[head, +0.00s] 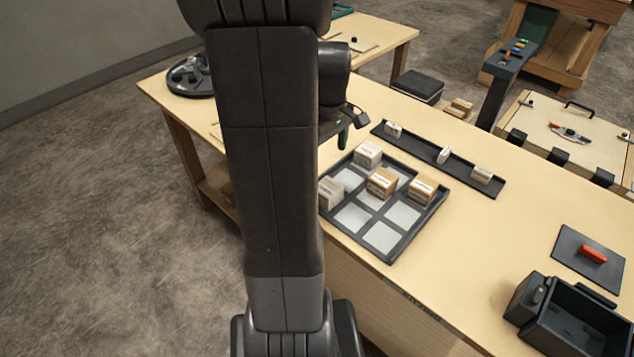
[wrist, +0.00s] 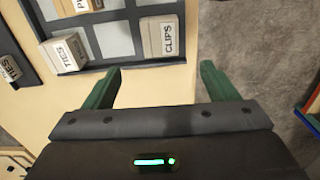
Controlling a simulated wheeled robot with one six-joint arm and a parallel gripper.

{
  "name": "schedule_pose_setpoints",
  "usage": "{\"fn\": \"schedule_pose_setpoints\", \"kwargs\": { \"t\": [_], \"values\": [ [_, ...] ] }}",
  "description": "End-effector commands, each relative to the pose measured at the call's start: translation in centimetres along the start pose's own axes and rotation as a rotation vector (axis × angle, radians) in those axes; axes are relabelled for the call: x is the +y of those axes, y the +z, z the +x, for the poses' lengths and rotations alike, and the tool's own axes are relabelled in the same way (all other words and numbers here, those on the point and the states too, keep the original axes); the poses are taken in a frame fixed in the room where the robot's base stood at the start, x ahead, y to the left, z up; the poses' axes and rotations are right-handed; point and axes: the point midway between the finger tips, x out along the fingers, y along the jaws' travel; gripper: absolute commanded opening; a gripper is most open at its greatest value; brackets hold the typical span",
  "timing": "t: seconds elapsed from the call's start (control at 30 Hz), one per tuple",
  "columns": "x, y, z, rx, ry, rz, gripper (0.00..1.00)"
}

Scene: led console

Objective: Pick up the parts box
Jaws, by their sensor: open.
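Several small labelled boxes stand in a dark divided tray (head: 388,258) on the bench. Two are pale (head: 368,154) (head: 331,193) and two are tan (head: 381,183) (head: 422,190). The wrist view shows a box marked CLIPS (wrist: 158,37) and one marked TIES (wrist: 64,52), with another partly cut off at the top. I cannot tell which is the parts box. My gripper (wrist: 158,80) is open and empty, its green fingers apart over the bench beside the tray's edge. In the head view, my arm mostly hides it; one green finger (head: 343,138) shows behind the tray.
A dark rail (head: 415,146) with small pale blocks lies behind the tray. A black open bin (head: 580,325) and a dark mat with a red item (head: 593,254) are at the bench's right. Bare bench top lies between the tray and the mat.

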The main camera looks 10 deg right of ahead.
Motion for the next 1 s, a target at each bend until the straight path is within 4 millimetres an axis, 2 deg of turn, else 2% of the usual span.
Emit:
{"fn": "schedule_pose_setpoints", "kwargs": {
  "t": [0.33,0.67,1.0],
  "values": [
    [-0.1,0.1,6.5,-0.005,-0.005,0.001,0.80],
    [-0.1,0.2,8.8,-0.003,-0.003,0.002,0.80],
    [-0.1,0.3,12.8,-0.003,-0.004,0.002,0.80]
  ]
}}
